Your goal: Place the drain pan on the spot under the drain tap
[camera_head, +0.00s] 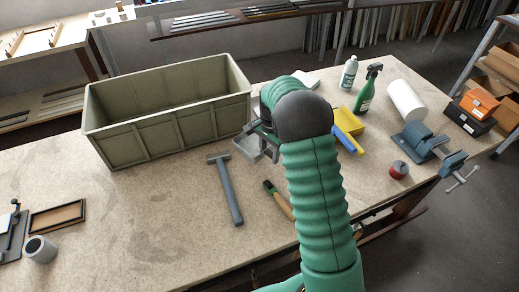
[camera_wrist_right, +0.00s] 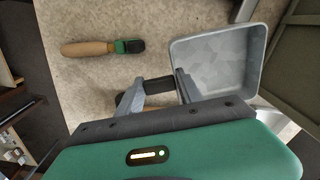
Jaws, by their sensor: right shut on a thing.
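The drain pan (camera_head: 247,149) is a small grey open tray near the right front corner of the big olive crate. In the right wrist view the pan (camera_wrist_right: 225,55) looks empty inside. My right gripper (camera_head: 262,138) is shut on the pan at its edge; the wrist view shows its fingers (camera_wrist_right: 160,85) at the near left corner, with a dark piece between them. Whether the pan touches the bench I cannot tell. I cannot make out the drain tap or the spot under it. My left gripper is not in view.
The olive crate (camera_head: 165,120) stands left of the gripper. A hammer (camera_head: 226,188) and a wooden-handled tool (camera_head: 277,198) lie in front. Bottles (camera_head: 364,92), a white roll (camera_head: 406,100), a yellow block (camera_head: 348,121) and a blue vise (camera_head: 424,143) stand right.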

